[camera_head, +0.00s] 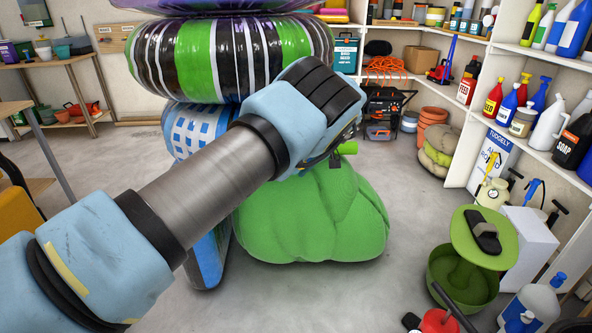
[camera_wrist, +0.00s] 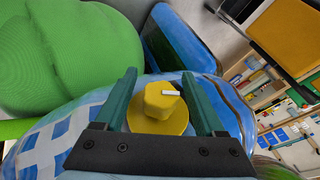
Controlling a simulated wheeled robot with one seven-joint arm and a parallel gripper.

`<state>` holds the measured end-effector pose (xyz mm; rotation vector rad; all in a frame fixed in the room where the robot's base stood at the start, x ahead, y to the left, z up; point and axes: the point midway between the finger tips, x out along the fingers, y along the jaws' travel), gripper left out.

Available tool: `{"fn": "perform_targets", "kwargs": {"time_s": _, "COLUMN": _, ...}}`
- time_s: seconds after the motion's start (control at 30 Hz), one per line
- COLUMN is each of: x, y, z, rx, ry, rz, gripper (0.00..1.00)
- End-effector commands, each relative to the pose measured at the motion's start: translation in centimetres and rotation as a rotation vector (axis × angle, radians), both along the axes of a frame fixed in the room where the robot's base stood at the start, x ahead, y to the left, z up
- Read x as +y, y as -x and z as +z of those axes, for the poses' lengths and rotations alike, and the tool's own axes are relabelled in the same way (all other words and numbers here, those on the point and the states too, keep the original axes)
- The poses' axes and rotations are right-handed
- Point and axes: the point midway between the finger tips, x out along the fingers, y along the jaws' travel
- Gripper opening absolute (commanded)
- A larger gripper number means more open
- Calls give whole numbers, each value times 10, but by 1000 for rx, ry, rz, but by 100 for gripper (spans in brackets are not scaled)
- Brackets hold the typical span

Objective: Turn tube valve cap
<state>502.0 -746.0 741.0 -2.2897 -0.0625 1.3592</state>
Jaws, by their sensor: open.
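The yellow valve cap (camera_wrist: 158,108) shows in the wrist view, with a hexagonal knob, a small white mark and a round flange. It sits on a blue and white inflatable tube (camera_wrist: 60,140). My gripper (camera_wrist: 159,77) is open, with its two dark teal fingers on either side of the cap. Small gaps seem to show between fingers and knob; I cannot tell whether either touches. In the head view, the blue and white tube (camera_head: 183,128) is partly covered by my arm. The cap and my fingertips are hidden there.
A green bulging inflatable (camera_head: 310,218) lies below my arm and shows large in the wrist view (camera_wrist: 65,55). A striped green and black ring (camera_head: 215,55) is stacked above. A green container (camera_head: 462,280) stands at lower right. Shelves (camera_head: 480,100) line the right wall.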

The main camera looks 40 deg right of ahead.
Motion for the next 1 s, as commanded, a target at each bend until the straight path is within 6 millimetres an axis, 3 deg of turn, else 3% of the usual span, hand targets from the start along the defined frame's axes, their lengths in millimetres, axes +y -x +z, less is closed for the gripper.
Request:
{"fn": "perform_targets", "kwargs": {"time_s": 0.17, "x": -6, "y": 10, "z": 14, "rx": -1, "ry": 3, "rz": -2, "gripper": 72}}
{"fn": "perform_targets", "kwargs": {"time_s": 0.6, "x": -27, "y": 48, "z": 78, "rx": 0, "ry": 3, "rz": -2, "gripper": 72}}
{"fn": "perform_targets", "kwargs": {"time_s": 1.0, "x": -30, "y": 54, "z": 88, "rx": -1, "ry": 0, "rz": 0, "gripper": 72}}
